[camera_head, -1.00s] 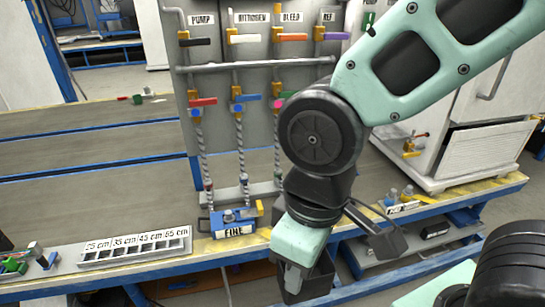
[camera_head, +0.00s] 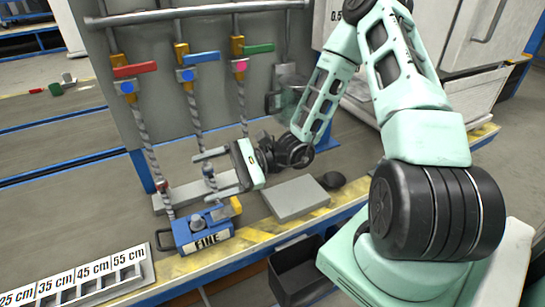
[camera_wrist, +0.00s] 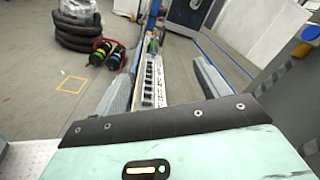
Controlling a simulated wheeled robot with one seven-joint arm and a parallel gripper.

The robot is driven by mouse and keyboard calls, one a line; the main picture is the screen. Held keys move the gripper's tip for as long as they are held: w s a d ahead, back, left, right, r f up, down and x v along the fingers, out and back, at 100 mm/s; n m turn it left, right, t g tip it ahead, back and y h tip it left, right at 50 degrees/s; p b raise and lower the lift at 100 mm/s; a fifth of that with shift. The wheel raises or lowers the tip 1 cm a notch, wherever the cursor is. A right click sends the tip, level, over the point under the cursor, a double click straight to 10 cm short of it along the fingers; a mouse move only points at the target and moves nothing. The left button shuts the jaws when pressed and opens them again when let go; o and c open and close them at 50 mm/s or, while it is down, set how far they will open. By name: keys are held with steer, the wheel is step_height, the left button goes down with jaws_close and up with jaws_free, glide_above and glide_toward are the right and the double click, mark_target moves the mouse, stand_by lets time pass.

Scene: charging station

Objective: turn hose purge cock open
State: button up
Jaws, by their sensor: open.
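Three lower hose cocks are on the grey panel in the head view, each with a brass body. They have a red handle (camera_head: 134,69), a blue handle (camera_head: 201,57) and a green handle (camera_head: 258,48), all lying roughly sideways. I cannot tell which is the purge cock. Twisted hoses (camera_head: 145,145) hang below them; one runs down to the blue unit marked FINE (camera_head: 203,229). My gripper (camera_head: 212,153) is low in front of the panel, below the cocks, pointing left. In the wrist view its two fingers (camera_wrist: 165,80) are apart, with nothing held between them.
A labelled length rack (camera_head: 82,277) lies at the front left of the bench. A grey block (camera_head: 295,198) and a dark round piece (camera_head: 333,180) are right of my gripper. A horizontal pipe (camera_head: 200,12) crosses above the cocks. A white cabinet (camera_head: 440,85) stands at right.

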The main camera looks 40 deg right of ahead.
steer(key=w+d+f+m+t+h+b, duration=0.1)
steer(key=w+d+f+m+t+h, duration=0.1)
steer(key=d+f+m+t+h, duration=0.3)
steer(key=w+d+f+m+t+h+b, duration=0.1)
steer(key=w+d+f+m+t+b, duration=0.1)
steer(key=d+m+t, duration=0.35)
steer(key=w+d+f+m+t+h+b, duration=0.1)
steer(key=w+d+f+m+t+h, duration=0.2)
steer(key=d, duration=0.4)
steer(key=s+d+f+m+h, duration=0.1)
steer(key=d+f+m+h, duration=0.2)
steer(key=d+h, duration=0.1)
steer(key=s+d+f+m+g+h+b, duration=0.1)
steer(key=d+f+m+h, duration=0.2)
steer(key=d+f+h, duration=0.1)
steer(key=s+d+f+m+h+b, duration=0.1)
steer(key=d+f+m+h, duration=0.3)
steer(key=d, duration=0.2)
steer(key=shift+d+f, duration=0.1)
steer(key=shift+f, duration=0.05)
steer(key=shift+w+d+f+h, duration=0.1)
steer(key=shift+w+d+h, duration=0.1)
steer(key=shift+h, duration=0.1)
steer(key=b+x, duration=0.2)
steer(key=x, duration=0.6)
steer(key=b+x, duration=0.1)
steer(key=x, duration=0.7)
steer(key=shift+w+f+b, duration=0.15)
steer(key=shift+w+b, duration=0.2)
steer(key=c, duration=1)
